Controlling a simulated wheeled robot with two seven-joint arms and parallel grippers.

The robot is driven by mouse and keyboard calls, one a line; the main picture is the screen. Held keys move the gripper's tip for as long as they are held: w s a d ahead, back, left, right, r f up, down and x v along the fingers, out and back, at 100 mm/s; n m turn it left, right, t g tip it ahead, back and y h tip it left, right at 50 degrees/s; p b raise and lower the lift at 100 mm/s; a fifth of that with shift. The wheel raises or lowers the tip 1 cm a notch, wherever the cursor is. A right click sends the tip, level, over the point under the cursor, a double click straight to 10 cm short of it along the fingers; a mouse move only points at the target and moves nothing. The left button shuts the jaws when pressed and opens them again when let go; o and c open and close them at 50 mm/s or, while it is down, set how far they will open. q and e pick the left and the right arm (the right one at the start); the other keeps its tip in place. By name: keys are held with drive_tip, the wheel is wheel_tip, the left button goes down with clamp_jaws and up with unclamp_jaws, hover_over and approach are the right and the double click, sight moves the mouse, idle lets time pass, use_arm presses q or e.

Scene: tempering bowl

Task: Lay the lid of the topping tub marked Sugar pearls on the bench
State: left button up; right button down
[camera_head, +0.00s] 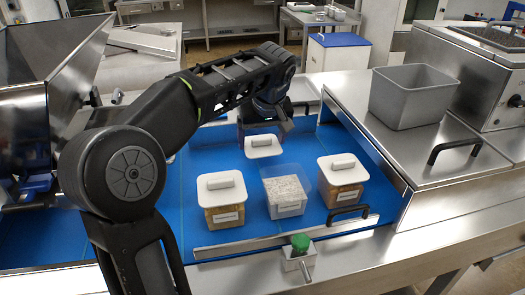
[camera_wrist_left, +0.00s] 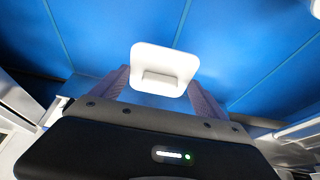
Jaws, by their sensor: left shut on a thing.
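The open clear tub of white pearls (camera_head: 287,190) stands on the blue belt between two lidded tubs. Its front label is too small to read. A white lid (camera_head: 262,146) with a raised grip is behind this tub, apart from it. My left gripper (camera_head: 264,130) is at the lid's far side and shut on it. In the left wrist view the lid (camera_wrist_left: 163,69) sits at the fingertips, against blue belt. Whether the lid touches the belt or hangs just above it, I cannot tell. My right gripper is not in view.
Lidded tubs stand at left (camera_head: 222,203) and right (camera_head: 340,180) of the open tub. A grey bin (camera_head: 414,97) stands on the steel bench (camera_head: 440,165) at right. A steel hopper (camera_head: 60,80) is at left. Blue belt (camera_head: 190,165) is clear beside the tubs.

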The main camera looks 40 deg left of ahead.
sight(263, 148)
use_arm(q)
drive_tip(key=shift+f, duration=1.85)
drive_tip(key=shift+f, duration=0.15)
drive_tip(key=o, duration=1.2)
drive_tip(key=v, duration=1.2)
drive_tip(key=shift+p, duration=0.35)
